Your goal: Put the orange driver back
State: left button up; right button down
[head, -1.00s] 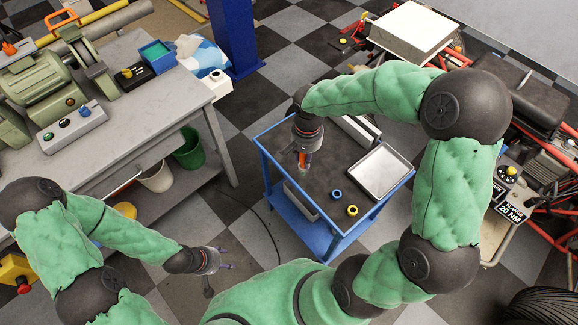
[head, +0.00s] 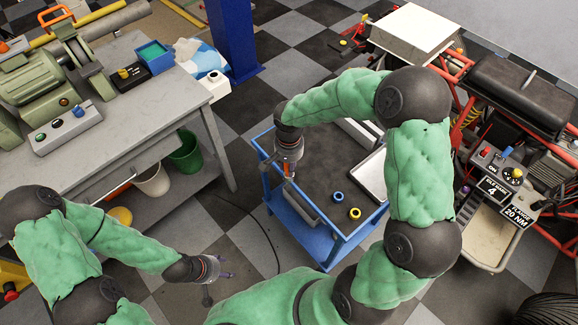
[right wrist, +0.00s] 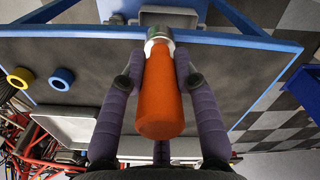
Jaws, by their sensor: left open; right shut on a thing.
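The orange driver (right wrist: 163,95) is in my right gripper (right wrist: 160,75), its orange handle between the purple fingers and its silver collar toward the cart's blue rim. In the head view the right gripper (head: 289,172) is over the left side of the blue cart (head: 335,252), and only a little of the driver (head: 291,169) shows. A grey holder (head: 303,208) hangs on that side of the cart; a grey part of it (right wrist: 172,16) shows beyond the rim in the right wrist view. The driver's tip is hidden. My left gripper (head: 224,269) is open and empty above the floor.
On the cart's dark mat are a blue ring (head: 338,197), a yellow ring (head: 355,214) and a silver tray (head: 373,177). A grey workbench (head: 140,112) is at the left, a red-framed vehicle (head: 525,95) at the right.

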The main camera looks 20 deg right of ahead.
jog(key=c, duration=0.9)
grip_release()
jog(key=shift+f, duration=0.1)
jog(key=shift+r, duration=0.25)
notch_tip(320, 180, up, 12)
jog(key=p, duration=0.4)
jog(key=shift+f, duration=0.15)
